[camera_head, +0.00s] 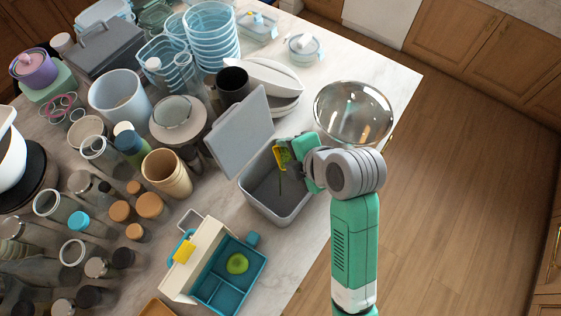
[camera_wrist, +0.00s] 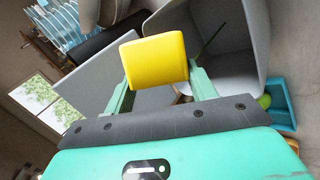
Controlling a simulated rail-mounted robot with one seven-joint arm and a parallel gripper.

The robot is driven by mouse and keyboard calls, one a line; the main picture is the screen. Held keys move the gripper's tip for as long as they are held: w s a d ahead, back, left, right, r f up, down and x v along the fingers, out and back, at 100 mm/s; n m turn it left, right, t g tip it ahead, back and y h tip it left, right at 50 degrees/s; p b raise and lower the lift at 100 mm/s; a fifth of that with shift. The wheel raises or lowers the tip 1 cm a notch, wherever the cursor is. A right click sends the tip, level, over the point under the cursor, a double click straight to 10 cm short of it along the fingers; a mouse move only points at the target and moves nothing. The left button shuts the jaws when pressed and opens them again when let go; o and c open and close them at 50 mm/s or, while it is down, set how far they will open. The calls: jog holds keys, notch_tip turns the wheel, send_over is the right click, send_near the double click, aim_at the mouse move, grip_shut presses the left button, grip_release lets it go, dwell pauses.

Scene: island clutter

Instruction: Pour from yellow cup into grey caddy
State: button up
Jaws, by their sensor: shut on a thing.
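My gripper (camera_head: 292,148) is shut on the small yellow cup (camera_head: 283,155), holding it above the open grey caddy (camera_head: 291,216) near its back right side. In the wrist view the yellow cup (camera_wrist: 153,62) sits between the two green fingers, and the caddy's interior (camera_wrist: 235,60) lies beyond it. The cup looks tilted; its opening is hidden. A thin dark line runs down from the cup toward the caddy floor; I cannot tell whether it is a falling stream or a thin stick. The caddy's grey lid (camera_head: 240,132) stands open on the left.
A shiny glass bowl (camera_head: 354,108) stands close behind my gripper. A teal and cream compartment box (camera_head: 213,275) with a green item sits in front of the caddy. Cups, jars and lidded containers crowd the left. The counter edge is close on the right.

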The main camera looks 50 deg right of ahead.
dwell(0.3)
jog(key=shift+a+h+b, duration=0.3)
jog(key=shift+a+h, duration=0.1)
jog(key=shift+h, duration=0.1)
jog(key=shift+r+n, duration=0.15)
jog(key=shift+n, duration=0.15)
jog(key=shift+a+h, duration=0.3)
jog(key=shift+h, duration=0.3)
jog(key=shift+r+n, duration=0.1)
jog(key=shift+n, duration=0.2)
